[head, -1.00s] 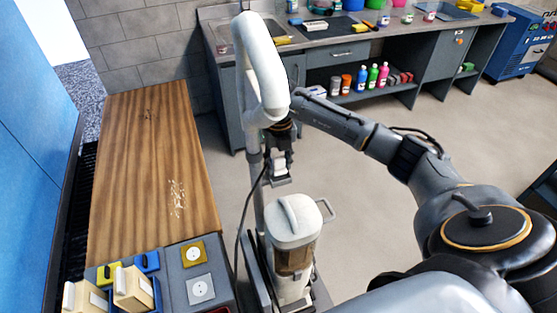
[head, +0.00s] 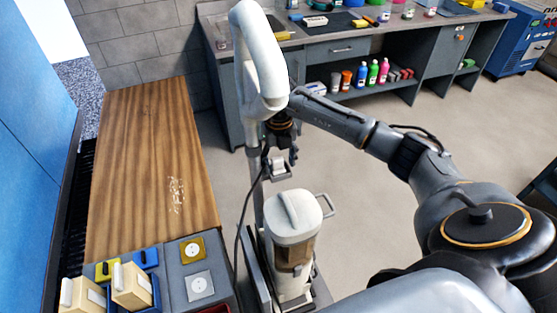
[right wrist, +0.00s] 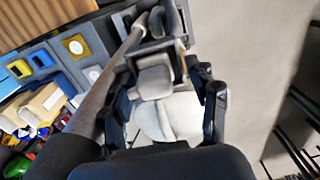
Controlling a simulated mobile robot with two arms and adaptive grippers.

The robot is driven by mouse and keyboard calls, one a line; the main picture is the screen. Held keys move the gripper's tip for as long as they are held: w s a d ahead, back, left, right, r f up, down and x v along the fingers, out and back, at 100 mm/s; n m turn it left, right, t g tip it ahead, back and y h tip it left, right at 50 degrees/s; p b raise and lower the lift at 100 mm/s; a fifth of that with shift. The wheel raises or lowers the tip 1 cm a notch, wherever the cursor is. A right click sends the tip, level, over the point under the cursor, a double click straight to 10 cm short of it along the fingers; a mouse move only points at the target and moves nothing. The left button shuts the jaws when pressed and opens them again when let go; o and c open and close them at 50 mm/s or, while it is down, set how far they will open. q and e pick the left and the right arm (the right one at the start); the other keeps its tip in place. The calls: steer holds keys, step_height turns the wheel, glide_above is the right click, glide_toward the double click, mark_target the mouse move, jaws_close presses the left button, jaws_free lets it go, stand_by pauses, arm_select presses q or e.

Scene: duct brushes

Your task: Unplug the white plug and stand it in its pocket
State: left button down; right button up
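The white plug (head: 278,169) is between the fingertips of my right gripper (head: 280,158), in the air above and behind the white canister of the machine. A dark cord (head: 240,235) hangs to the left of it. In the right wrist view the pale plug (right wrist: 155,81) shows between the two dark fingers (right wrist: 160,82). The white socket plate (head: 199,286) is bare, with no plug in it. A yellow pocket (head: 108,270) and a blue pocket (head: 146,259) are at the bottom left. I cannot make out a white pocket. My left gripper is not in view.
The canister (head: 293,218) with its side handle stands close below the gripper. A thick white hose (head: 262,50) rises just left of my wrist. A yellow socket plate (head: 192,249) and beige blocks (head: 131,284) stand at the lower left. Open floor is to the right.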

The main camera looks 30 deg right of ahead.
steer(key=shift+w+a, duration=0.1)
steer(key=shift+a, duration=0.05)
stand_by(0.3)
steer(key=shift+r, duration=0.2)
step_height(320, 180, up, 10)
steer(key=shift+r, duration=0.2)
step_height(320, 180, up, 6)
steer(key=p, duration=0.3)
steer(key=shift+r+p, duration=0.1)
steer(key=shift+p, duration=0.2)
